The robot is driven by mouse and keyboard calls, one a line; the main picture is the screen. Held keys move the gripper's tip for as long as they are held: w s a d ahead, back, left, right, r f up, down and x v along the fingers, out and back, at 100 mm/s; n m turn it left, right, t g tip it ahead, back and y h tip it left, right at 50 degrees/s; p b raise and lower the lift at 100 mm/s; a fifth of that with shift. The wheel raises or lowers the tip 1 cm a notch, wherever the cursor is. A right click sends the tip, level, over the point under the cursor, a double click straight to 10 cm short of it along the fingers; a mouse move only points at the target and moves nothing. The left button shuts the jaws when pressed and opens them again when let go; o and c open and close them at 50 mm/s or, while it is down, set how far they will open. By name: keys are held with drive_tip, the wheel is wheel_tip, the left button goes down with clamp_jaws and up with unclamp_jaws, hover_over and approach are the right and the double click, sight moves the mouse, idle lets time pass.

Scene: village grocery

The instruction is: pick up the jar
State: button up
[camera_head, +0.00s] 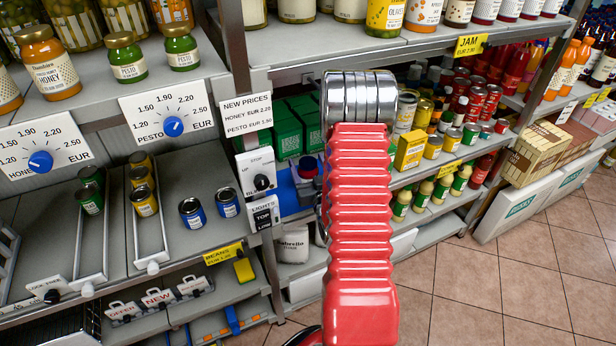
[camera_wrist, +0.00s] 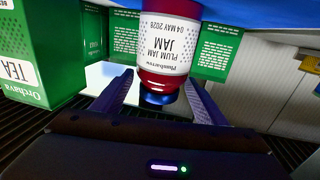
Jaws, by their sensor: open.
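The jar of plum jam (camera_wrist: 165,50) fills the upper middle of the wrist view, dark red with a white label and a shiny dark lid. It appears upside down in that picture, with its lid at the bottom. My gripper (camera_wrist: 158,82) is open, its two fingers on either side of the lid end; I cannot tell whether they touch it.
A green tea box (camera_wrist: 30,55) stands close to the left of the jar in the wrist view. More green boxes (camera_wrist: 215,48) are behind it. In the head view, a shelf panel with switches (camera_head: 258,185) is just left of my arm, and stocked shelves crowd the right.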

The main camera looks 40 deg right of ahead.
drive_tip(key=shift+c, duration=0.3)
clamp_jaws()
idle(0.4)
